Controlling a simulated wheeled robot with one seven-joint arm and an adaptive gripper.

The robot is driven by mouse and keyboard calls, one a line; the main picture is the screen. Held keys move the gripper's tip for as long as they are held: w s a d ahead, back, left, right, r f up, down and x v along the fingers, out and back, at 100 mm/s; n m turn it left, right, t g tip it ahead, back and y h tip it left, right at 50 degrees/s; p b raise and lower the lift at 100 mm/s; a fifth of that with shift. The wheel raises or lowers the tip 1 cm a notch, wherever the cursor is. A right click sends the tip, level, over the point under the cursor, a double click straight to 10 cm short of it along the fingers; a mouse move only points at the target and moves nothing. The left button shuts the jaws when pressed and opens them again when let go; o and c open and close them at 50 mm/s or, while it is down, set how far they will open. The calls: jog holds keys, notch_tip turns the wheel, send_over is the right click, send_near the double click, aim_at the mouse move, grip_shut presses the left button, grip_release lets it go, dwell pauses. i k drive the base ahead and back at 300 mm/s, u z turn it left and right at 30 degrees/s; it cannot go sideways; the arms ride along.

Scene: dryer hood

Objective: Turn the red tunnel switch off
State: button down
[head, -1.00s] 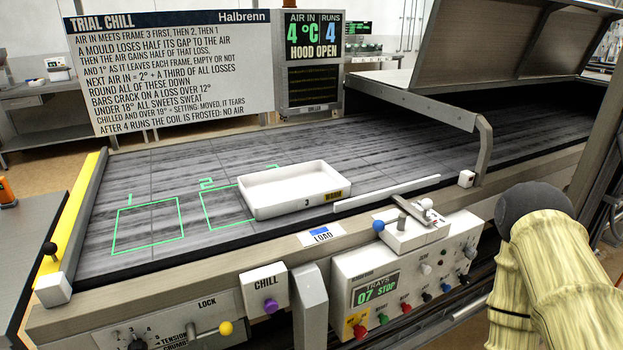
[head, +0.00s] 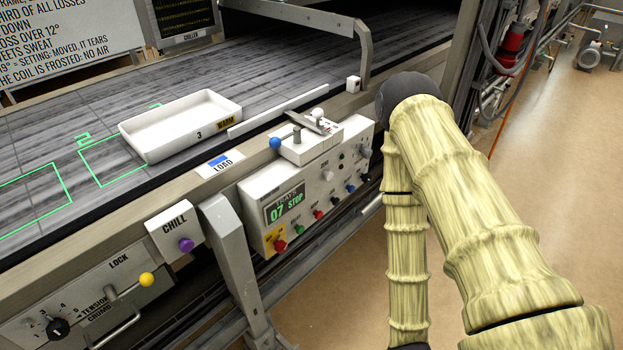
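No switch labelled "tunnel" can be read in the head view, so I cannot tell which red part is the tunnel switch. A red knob on a yellow plate (head: 280,245) sits at the lower left of the white control panel (head: 256,192). A smaller red knob (head: 318,214) is in the row to its right. A red fixture (head: 513,40) shows among the pipes at the upper right, too small to identify. My arm, in a pale yellow ribbed sleeve, fills the right middle. My gripper is out of view.
A white tray (head: 165,143) marked 3 and WARM stands on the grey belt (head: 40,120). The panel display reads 07 STOP. A CHILL box with a purple button (head: 186,245) and a yellow-tipped lever (head: 146,279) are at left. Floor (head: 560,190) at right is clear.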

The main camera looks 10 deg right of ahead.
aim_at(282, 247)
jog(key=z, duration=1.95)
jog(key=k, duration=0.85)
jog(key=u, duration=1.45)
